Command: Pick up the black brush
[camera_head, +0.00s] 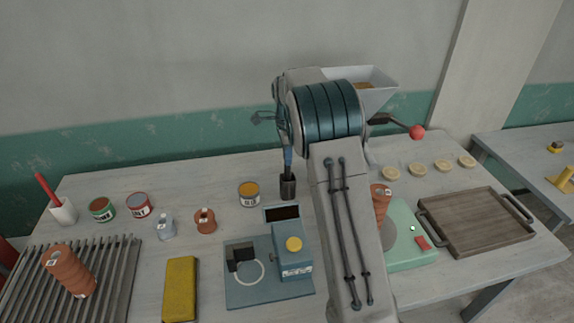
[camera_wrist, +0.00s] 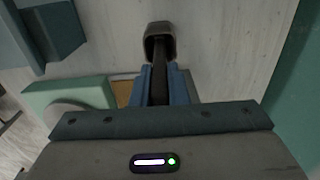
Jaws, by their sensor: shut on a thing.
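The black brush (camera_wrist: 159,88) stands between my gripper's blue fingers in the wrist view. Its handle runs into a dark cup (camera_wrist: 160,45). The cup also shows in the head view (camera_head: 288,188), upright on the table behind the blue machine. My gripper (camera_wrist: 160,78) is shut on the brush handle, and in the head view it (camera_head: 287,163) points down just above the cup. The brush's lower end is hidden inside the cup, and most of the handle is hidden by the fingers in the head view.
The blue machine (camera_head: 290,250) is in front, and a green scale (camera_head: 408,245) is to the right, partly behind my arm. A white cup (camera_head: 63,212) with a red-handled tool stands far left. A wooden tray (camera_head: 475,228) lies right.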

